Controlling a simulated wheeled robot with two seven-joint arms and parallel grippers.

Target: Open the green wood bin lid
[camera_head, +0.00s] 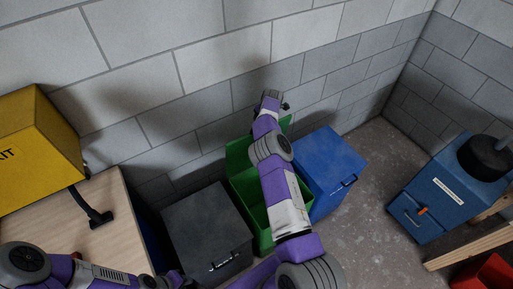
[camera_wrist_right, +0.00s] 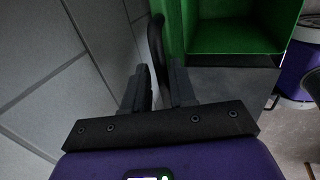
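The green wood bin (camera_head: 268,228) stands between a grey bin and a blue bin, with its green lid (camera_head: 239,160) swung up toward the wall. The bin's inside shows in the head view and in the right wrist view (camera_wrist_right: 235,38). My right arm reaches across the open bin, its gripper at the raised lid's top. In the right wrist view my right gripper (camera_wrist_right: 160,88) has its fingers apart, beside the lid's dark handle (camera_wrist_right: 156,45); I cannot tell whether they touch. My left gripper (camera_head: 172,279) is low by the grey bin, small and dark.
The closed grey bin (camera_head: 205,228) is left of the green bin and the closed blue bin (camera_head: 327,160) right. A wooden table (camera_head: 75,225) holds a yellow box (camera_head: 38,135). A blue cabinet (camera_head: 437,195) stands right. The block wall (camera_head: 225,65) is close behind; floor is free right of centre.

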